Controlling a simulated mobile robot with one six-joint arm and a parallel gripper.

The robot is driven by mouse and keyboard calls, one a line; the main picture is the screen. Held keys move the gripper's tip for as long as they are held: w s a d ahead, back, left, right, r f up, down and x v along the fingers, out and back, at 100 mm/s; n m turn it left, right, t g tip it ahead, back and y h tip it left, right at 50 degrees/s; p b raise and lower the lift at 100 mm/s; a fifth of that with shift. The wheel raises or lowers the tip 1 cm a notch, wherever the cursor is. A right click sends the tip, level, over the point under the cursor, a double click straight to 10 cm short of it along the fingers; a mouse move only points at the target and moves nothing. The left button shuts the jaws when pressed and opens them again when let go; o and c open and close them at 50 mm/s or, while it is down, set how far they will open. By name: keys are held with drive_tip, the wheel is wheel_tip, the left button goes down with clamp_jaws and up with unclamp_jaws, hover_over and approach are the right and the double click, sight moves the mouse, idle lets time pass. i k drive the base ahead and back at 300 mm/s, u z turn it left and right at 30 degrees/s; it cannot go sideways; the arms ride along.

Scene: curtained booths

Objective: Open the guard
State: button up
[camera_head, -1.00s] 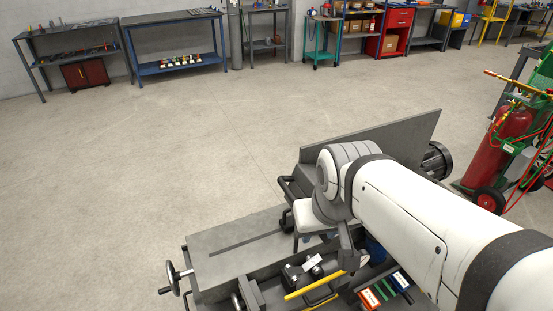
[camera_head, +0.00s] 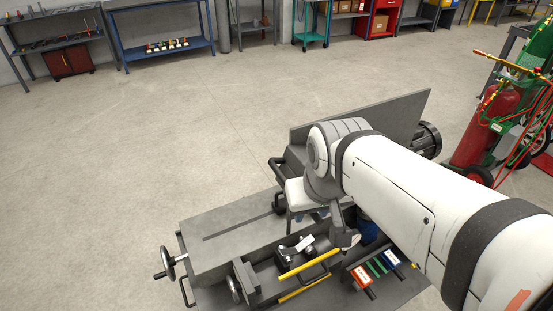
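A grey machine (camera_head: 225,237) with a vise-like block (camera_head: 297,249) stands in front of me at the bottom of the head view. A part with yellow edges (camera_head: 309,264) and a black bar handle lies across its front; I take it to be the guard, and it looks closed. A second yellow edge shows just below. My white arm reaches over the machine from the right. My gripper (camera_head: 345,238) is at the right end of the yellow edge. Its fingers are mostly hidden by the wrist, so I cannot tell whether it touches the guard or is open.
A handwheel (camera_head: 167,263) sticks out at the machine's left. Coloured controls (camera_head: 376,268) sit right of the guard. A tall grey panel (camera_head: 370,122) rises behind the arm. A red gas cylinder (camera_head: 485,125) on a cart stands at right. The floor behind is clear.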

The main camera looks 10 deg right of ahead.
sight(326, 275)
drive_tip(key=u, duration=0.4)
drive_tip(key=k, duration=1.05)
drive_tip(key=z, duration=0.5)
